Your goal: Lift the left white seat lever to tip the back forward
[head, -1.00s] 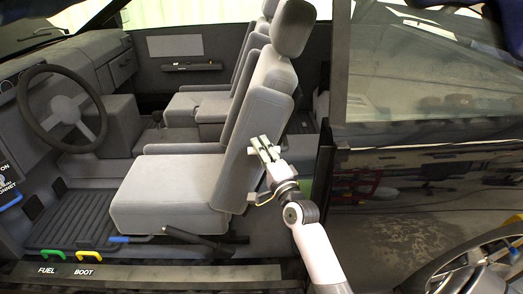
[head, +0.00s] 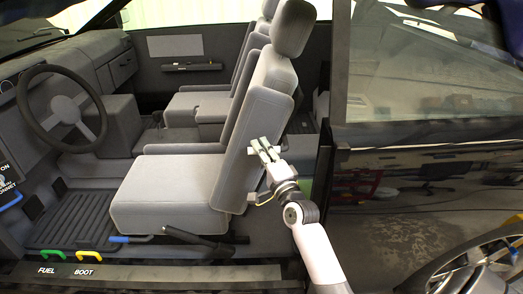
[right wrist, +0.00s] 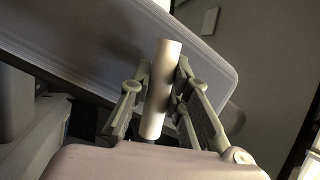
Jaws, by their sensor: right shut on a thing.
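The white seat lever (right wrist: 160,90) is a short pale cylinder between the fingers of my right gripper (right wrist: 166,92) in the right wrist view. In the head view my right gripper (head: 265,151) is at the lower side of the near seat's back (head: 264,110), and the lever is hard to make out from the fingers there. The gripper is shut on the lever. The grey seat back stands nearly upright, leaning slightly to the right, above the seat cushion (head: 168,183). My left gripper is not in view.
The dark door pillar (head: 322,175) stands just right of my right arm. A black handle (head: 196,238) and a blue bar (head: 130,239) are low by the cushion. Green and yellow pulls (head: 88,255) sit near the sill. The steering wheel (head: 62,108) is at the left.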

